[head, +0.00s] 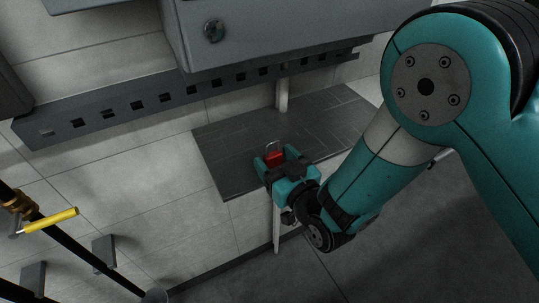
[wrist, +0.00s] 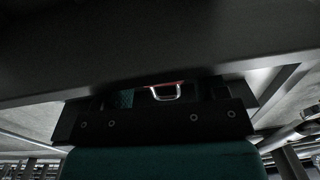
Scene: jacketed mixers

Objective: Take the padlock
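The padlock (head: 274,159) has a red body and a metal shackle. In the head view it is at the near part of a dark tiled tabletop, between the fingers of my gripper (head: 277,161). The teal-and-black gripper reaches in from the near right, with its fingers spread on either side of the padlock. In the wrist view, the shackle (wrist: 164,97) and a thin red strip show beyond the dark gripper parts. Most of the lock body is hidden there. I see no clear grip on it.
The dark tiled tabletop (head: 225,158) is otherwise bare. Behind it run a slotted grey rail (head: 160,101) and a grey cabinet (head: 260,30). At left is a black pole with a yellow handle (head: 50,221).

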